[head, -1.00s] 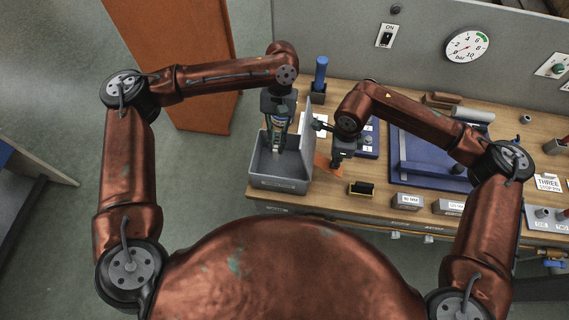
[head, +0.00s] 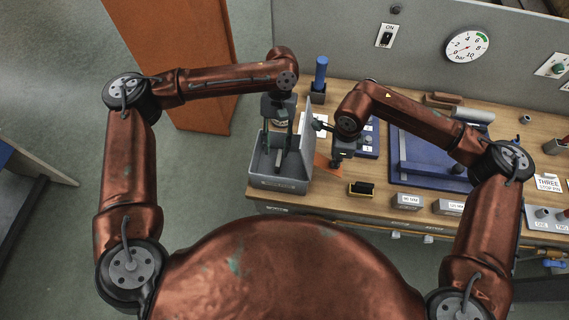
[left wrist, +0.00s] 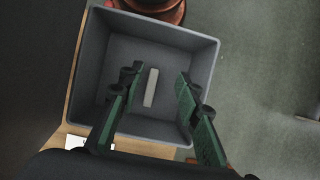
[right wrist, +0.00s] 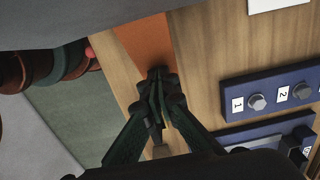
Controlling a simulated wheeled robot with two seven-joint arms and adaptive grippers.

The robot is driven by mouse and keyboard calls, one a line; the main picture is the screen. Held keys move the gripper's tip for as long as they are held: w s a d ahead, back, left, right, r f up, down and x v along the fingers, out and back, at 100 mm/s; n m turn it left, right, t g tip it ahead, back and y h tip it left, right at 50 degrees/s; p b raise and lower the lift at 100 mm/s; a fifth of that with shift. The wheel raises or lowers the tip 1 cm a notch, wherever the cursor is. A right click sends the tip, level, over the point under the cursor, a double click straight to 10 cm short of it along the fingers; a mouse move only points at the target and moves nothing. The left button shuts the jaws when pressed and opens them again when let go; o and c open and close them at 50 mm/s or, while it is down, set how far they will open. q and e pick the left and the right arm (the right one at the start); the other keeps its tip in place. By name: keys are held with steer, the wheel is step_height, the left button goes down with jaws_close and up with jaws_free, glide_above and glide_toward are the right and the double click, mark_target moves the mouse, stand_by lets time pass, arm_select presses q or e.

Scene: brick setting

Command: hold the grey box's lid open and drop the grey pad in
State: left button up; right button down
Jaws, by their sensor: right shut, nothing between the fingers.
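The grey box (head: 278,184) stands at the left end of the bench, with its lid (head: 306,122) raised upright on the right side. The pale grey pad (left wrist: 151,87) appears to lie inside the box, on its floor. My left gripper (head: 279,148) is over the box, pointing down and open; its fingertips (left wrist: 155,78) stand apart on either side of the pad without touching it. My right gripper (head: 336,165) is shut and empty to the right of the raised lid, also seen in the right wrist view (right wrist: 158,75). Whether it touches the lid I cannot tell.
An orange patch (head: 321,160) lies on the bench beside the box. A blue switch block (head: 371,140), a black-and-yellow item (head: 362,188) and labelled grey blocks (head: 407,201) are to the right. A blue cylinder in a holder (head: 320,75) stands behind the box.

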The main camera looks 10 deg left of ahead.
arm_select(q)
steer(key=v, duration=1.2)
steer(key=shift+r, duration=0.1)
arm_select(e)
steer(key=shift+r, duration=0.1)
stand_by(0.3)
